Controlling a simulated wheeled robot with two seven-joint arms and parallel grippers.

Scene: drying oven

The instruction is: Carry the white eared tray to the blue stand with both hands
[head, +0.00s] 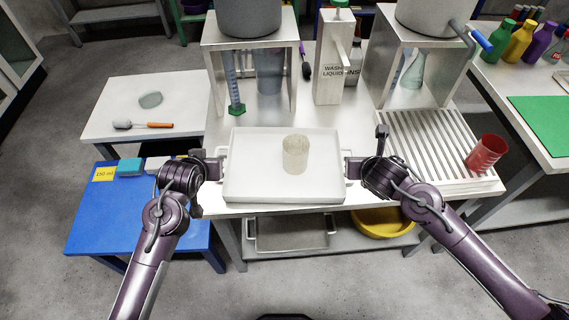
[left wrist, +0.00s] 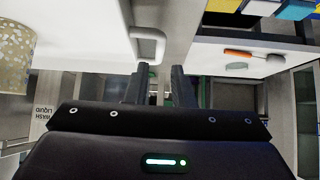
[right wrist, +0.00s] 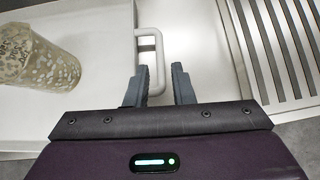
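The white eared tray (head: 250,188) lies flat on the white middle table, with a speckled translucent beaker (head: 295,155) standing in it. My left gripper (head: 213,167) is at the tray's left ear; in the left wrist view the ear (left wrist: 149,44) shows just past the two parted fingertips. My right gripper (head: 352,167) is at the right ear; in the right wrist view the ear's bar (right wrist: 158,65) shows between the parted fingers. I see no closed grip on either ear. The blue stand (head: 105,225) is at the lower left, partly hidden by my left arm.
The blue stand bears a yellow "250 ml" label (head: 104,173), a teal block (head: 131,167) and a pale block at its back edge. A slotted rack (head: 415,140) with a red cup (head: 486,153) is right of the tray. The stand's front is clear.

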